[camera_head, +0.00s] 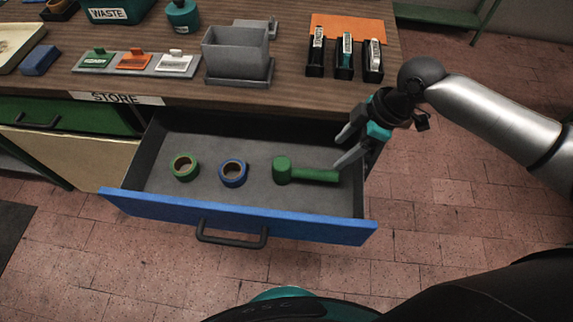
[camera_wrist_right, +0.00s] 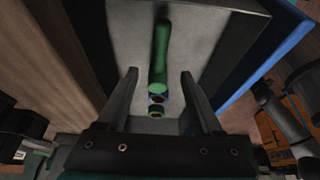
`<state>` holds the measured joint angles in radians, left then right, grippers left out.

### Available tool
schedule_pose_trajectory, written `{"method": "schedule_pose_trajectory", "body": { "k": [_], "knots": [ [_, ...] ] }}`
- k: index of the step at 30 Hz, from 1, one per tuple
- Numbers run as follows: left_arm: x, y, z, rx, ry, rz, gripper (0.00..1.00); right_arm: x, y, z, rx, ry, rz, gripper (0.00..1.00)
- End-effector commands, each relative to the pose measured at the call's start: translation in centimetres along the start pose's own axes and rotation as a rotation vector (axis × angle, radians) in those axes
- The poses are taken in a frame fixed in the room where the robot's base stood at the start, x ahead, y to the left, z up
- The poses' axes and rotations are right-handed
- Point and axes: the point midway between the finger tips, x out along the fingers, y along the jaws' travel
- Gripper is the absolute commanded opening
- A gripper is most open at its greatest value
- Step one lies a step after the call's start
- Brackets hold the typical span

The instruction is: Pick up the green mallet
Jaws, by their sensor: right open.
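The green mallet (camera_head: 314,175) lies on its side in the open drawer (camera_head: 240,223), its thick head to the left and its handle to the right. My right gripper (camera_head: 338,150) is open and empty at the drawer's right end, with one fingertip close to the handle's end in the head view. In the right wrist view the mallet (camera_wrist_right: 160,55) shows beyond and between the open fingers (camera_wrist_right: 160,74). I cannot tell the exact gap between fingers and handle. My left gripper is not in view.
A green tape roll (camera_head: 184,167) and a blue tape roll (camera_head: 233,172) lie left of the mallet in the drawer. The workbench top (camera_head: 290,97) overhangs the drawer's back. A grey bin (camera_head: 237,50) and black holders (camera_head: 344,62) stand on it.

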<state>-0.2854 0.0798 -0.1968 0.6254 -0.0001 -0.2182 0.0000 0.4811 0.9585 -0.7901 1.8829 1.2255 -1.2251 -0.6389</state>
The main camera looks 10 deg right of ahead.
Motion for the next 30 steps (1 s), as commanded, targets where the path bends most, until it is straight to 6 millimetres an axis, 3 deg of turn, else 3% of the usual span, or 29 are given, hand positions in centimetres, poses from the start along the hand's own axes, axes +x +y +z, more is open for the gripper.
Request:
{"method": "schedule_pose_trajectory", "body": {
  "k": [6,12,20,30],
  "knots": [
    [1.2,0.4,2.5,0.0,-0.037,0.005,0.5,4.5,-0.1,-0.1,0.001,0.002,-0.005,0.68],
    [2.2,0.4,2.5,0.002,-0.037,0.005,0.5,8.2,-0.1,-0.2,0.001,0.002,-0.003,0.68],
    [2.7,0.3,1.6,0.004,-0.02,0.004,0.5,10.0,0.0,-0.4,0.0,0.002,-0.001,0.68],
    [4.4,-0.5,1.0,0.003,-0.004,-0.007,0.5,14.4,0.1,-1.5,0.0,0.001,-0.001,0.68]
  ]
}}
